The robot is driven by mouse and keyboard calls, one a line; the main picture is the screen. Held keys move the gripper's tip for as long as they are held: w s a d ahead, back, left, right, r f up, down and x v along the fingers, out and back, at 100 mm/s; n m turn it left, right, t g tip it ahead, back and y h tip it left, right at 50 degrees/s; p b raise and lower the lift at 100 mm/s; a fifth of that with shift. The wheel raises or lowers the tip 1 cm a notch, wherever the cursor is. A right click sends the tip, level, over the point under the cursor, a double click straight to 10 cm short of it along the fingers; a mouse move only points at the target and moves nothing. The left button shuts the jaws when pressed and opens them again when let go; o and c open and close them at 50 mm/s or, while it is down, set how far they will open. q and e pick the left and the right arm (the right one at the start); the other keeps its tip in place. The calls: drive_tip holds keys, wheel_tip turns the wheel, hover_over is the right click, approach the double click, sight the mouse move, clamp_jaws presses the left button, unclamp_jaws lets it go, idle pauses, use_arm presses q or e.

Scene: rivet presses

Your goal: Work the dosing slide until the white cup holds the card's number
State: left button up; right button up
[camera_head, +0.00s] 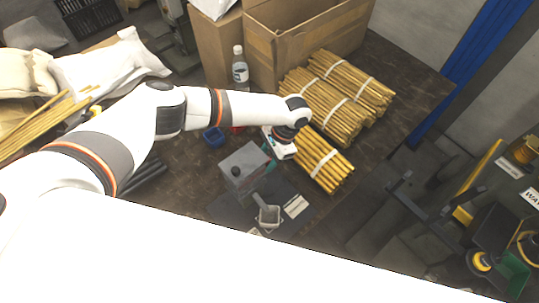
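A grey box-shaped device (244,163) with a dark knob on it stands on the dark table; it may be the doser, but I cannot make out the slide. My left gripper (283,152) is above the table, right of the grey device, beside a bundle of sticks. Its fingers are too small to tell open or shut. My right gripper is out of view.
Tied bundles of yellow sticks (335,92) lie on the right of the table. A cardboard box (290,45) and a clear bottle (240,68) stand behind. White sacks (105,68) lie at the left.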

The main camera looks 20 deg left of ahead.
use_arm(q)
drive_tip(key=shift+w+d+r, duration=0.25)
drive_tip(key=shift+r, duration=0.2)
drive_tip(key=b+v, duration=0.2)
drive_tip(key=v, duration=0.9)
drive_tip(key=shift+s+a, duration=0.1)
drive_tip(key=shift+s, duration=0.05)
